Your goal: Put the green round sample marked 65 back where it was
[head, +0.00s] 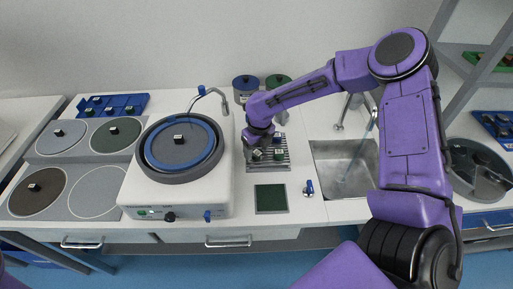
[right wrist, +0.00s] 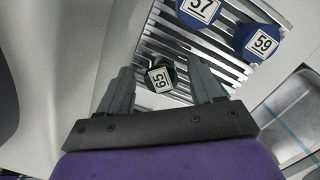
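The green round sample marked 65 (right wrist: 160,78) is at the slatted metal rack (right wrist: 185,50), label up. In the head view it shows just below my right gripper (head: 257,146). In the right wrist view my right gripper (right wrist: 160,82) is open, with one finger on each side of the sample and gaps between. I cannot tell whether the sample touches the slats. Blue samples marked 57 (right wrist: 199,9) and 59 (right wrist: 262,43) sit on the same rack. My left gripper is not in view.
A polishing machine (head: 135,193) with a round disc stands left of the rack. A sink (head: 345,165) is to the right. A dark green square pad (head: 270,198) lies in front of the rack. A blue tray (head: 113,104) with samples is at the back left.

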